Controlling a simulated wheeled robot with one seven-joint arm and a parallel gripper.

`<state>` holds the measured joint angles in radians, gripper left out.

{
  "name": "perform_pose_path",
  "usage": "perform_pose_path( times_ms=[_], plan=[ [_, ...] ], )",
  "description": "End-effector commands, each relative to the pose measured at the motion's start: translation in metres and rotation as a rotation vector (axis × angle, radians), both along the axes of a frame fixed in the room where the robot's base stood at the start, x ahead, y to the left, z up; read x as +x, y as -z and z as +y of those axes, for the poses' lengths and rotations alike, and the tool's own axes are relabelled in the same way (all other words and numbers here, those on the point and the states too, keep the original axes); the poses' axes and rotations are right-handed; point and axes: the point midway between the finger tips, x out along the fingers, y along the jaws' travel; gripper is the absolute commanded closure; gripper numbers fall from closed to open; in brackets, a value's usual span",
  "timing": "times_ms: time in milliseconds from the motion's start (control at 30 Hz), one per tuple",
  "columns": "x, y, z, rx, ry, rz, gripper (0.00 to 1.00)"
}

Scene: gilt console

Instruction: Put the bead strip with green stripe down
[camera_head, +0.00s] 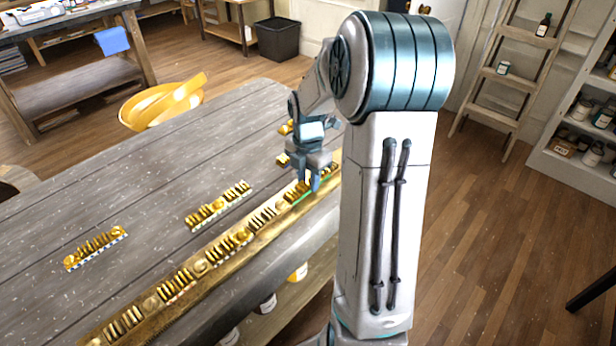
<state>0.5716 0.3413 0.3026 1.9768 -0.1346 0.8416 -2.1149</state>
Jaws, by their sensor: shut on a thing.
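My gripper (314,183) points down over the gilt front edge of the grey wooden table top, just left of my arm's large upright link. It is shut on the bead strip with green stripe (303,196), a short gold strip whose green line shows below the fingers. The strip lies along or just above the gilt rail (215,262); I cannot tell whether it touches it. My fingers and arm hide part of the strip and the rail's far end.
A gold strip with a blue-and-white edge (95,249) lies at left on the table top, and another gold strip (218,206) lies nearer the rail. Gold pieces (283,160) show behind my gripper. A yellow chair (163,104) stands beyond. Bare wood lies between the strips.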

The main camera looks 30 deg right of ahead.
Motion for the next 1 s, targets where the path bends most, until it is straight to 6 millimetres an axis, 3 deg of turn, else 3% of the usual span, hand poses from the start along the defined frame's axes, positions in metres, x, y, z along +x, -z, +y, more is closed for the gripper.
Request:
perform_pose_path(
  times_ms=[167,200,267,667,1000],
  plan=[
    [0.000,0.003,0.000,0.000,0.000,0.000,0.95],
    [0.000,0.003,0.000,0.000,0.000,0.000,0.64],
    [0.000,0.003,0.000,0.000,0.000,0.000,0.48],
    [0.000,-0.006,0.000,-0.002,0.000,-0.002,0.48],
    [0.001,-0.074,0.000,-0.003,0.001,-0.004,0.48]
  ],
)
